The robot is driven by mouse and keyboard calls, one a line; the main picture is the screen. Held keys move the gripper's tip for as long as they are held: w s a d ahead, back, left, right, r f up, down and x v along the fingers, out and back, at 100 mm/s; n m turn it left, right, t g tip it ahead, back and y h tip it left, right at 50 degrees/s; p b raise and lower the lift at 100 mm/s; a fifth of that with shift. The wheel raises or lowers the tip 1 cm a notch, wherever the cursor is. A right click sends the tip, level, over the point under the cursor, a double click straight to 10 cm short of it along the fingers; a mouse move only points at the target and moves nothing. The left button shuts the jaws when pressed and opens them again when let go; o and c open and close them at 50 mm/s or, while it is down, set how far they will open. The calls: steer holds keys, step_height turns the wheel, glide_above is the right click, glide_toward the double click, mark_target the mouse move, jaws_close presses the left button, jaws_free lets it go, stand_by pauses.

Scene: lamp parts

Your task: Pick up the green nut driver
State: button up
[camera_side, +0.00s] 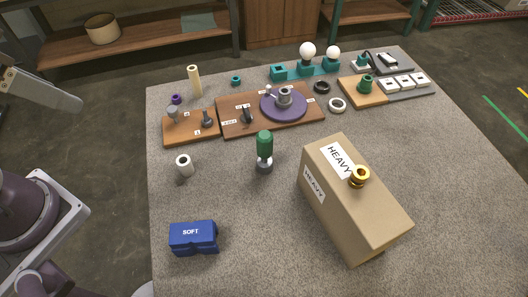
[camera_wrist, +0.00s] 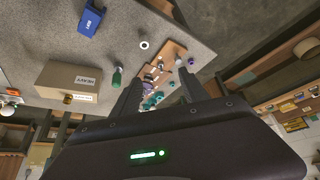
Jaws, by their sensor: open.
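The green nut driver (camera_side: 265,144) stands upright on the grey table, left of the large cardboard box. Its green handle is on top and its lower end sits in a dark grey round holder (camera_side: 264,168). In the wrist view the green nut driver (camera_wrist: 117,77) shows just left of my left-hand finger, some way off. My gripper (camera_wrist: 161,77) is open and empty, with both dark fingers apart. In the side view my arm is off the table at the left, well away from the nut driver.
A cardboard box (camera_side: 350,205) marked HEAVY, with a brass piece (camera_side: 359,176) on top, stands right of the nut driver. A blue SOFT block (camera_side: 193,238) and a white ring (camera_side: 184,166) lie to the left. Wooden boards (camera_side: 231,122) with parts stand behind. The front middle is clear.

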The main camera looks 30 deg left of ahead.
step_height(320, 180, up, 6)
steer(key=w+d+r+m+g, duration=0.1)
steer(key=w+d+r, duration=0.15)
steer(key=w, duration=0.35)
steer(key=w+d+r+m+g, duration=0.1)
steer(key=w+d+r+g, duration=0.15)
steer(key=w, duration=0.25)
steer(key=m+g, duration=0.2)
steer(key=m, duration=0.1)
glide_above(264, 151)
steer(key=w+a, duration=0.1)
step_height(264, 151, down, 6)
step_height(264, 151, down, 31)
steer(key=shift+w+f, duration=0.1)
steer(key=shift+w, duration=0.05)
steer(key=shift+d, duration=0.1)
jaws_close()
